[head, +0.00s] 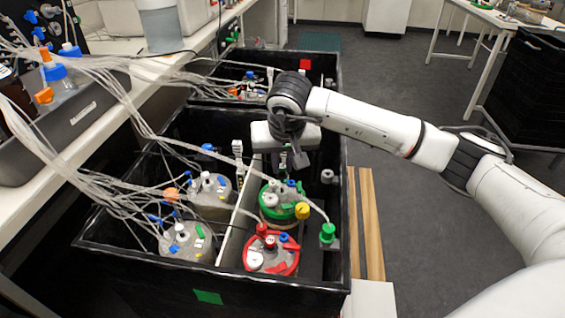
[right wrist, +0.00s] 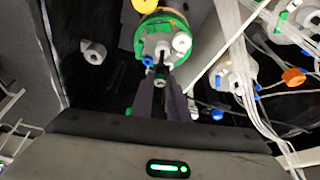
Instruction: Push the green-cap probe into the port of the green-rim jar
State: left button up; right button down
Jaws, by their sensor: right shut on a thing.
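The green-rim jar (head: 284,212) stands in the black bin, behind the red-rim jar. In the right wrist view the jar (right wrist: 168,18) has several fittings on its lid. A green cap with a clear tube (head: 327,233) stands in a holder on the bin's right side, apart from my gripper. My right gripper (head: 298,160) is behind and above the jar. In the right wrist view its fingers (right wrist: 160,76) are close together on a small object in front of the lid; it is mostly hidden and I cannot tell what it is. My left gripper is not in view.
The red-rim jar (head: 272,256) stands in front of the green-rim jar. An empty holder (head: 327,176) is on the bin's right side. Two more jars (head: 188,242) stand left of a divider. Clear tubes (head: 120,190) hang across from the bench.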

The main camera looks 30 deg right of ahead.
aim_at(283, 178)
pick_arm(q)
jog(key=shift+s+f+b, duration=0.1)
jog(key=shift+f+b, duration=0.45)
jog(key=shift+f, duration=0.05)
pick_arm(e)
jog(key=shift+f, duration=0.7)
dwell(0.4)
